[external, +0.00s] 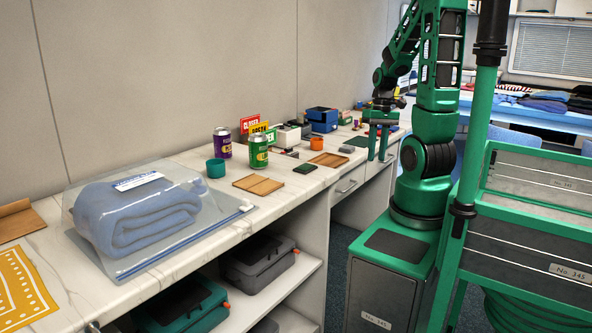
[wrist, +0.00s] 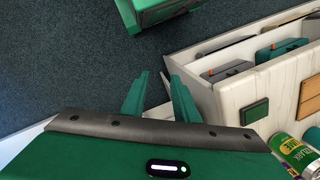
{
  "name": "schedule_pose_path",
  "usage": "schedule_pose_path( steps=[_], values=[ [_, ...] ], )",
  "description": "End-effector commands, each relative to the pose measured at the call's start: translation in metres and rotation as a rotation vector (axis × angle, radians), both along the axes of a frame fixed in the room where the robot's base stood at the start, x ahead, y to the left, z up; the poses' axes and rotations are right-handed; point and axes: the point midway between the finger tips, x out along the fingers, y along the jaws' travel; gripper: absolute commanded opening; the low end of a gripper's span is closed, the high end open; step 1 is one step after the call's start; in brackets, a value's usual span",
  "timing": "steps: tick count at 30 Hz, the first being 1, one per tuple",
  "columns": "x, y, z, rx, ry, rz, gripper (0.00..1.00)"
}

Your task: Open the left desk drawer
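The desk drawer (external: 344,189) nearest in the external view has a pale front with a metal bar handle (external: 347,186). It looks shut, flush below the white marble-look worktop. My gripper (external: 378,158) points down, its two green fingers apart with nothing between them. It is beyond and above that handle, near the worktop's front edge, and looks apart from it. In the wrist view my gripper (wrist: 158,92) also shows open fingers, over the worktop edge and dark carpet. The handle cannot be made out there. A second drawer front farther back is partly hidden by my arm.
Open shelves with toolboxes (external: 258,262) lie below. Dark carpet (wrist: 60,50) is free in front.

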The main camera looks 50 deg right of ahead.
Motion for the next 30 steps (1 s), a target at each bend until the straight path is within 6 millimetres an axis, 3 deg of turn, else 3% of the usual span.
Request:
schedule_pose_path(
  steps=[26,30],
  values=[
    [-0.003,0.003,0.008,-0.020,0.003,0.001,0.27],
    [-0.007,0.008,0.019,-0.044,0.002,0.004,0.27]
  ],
)
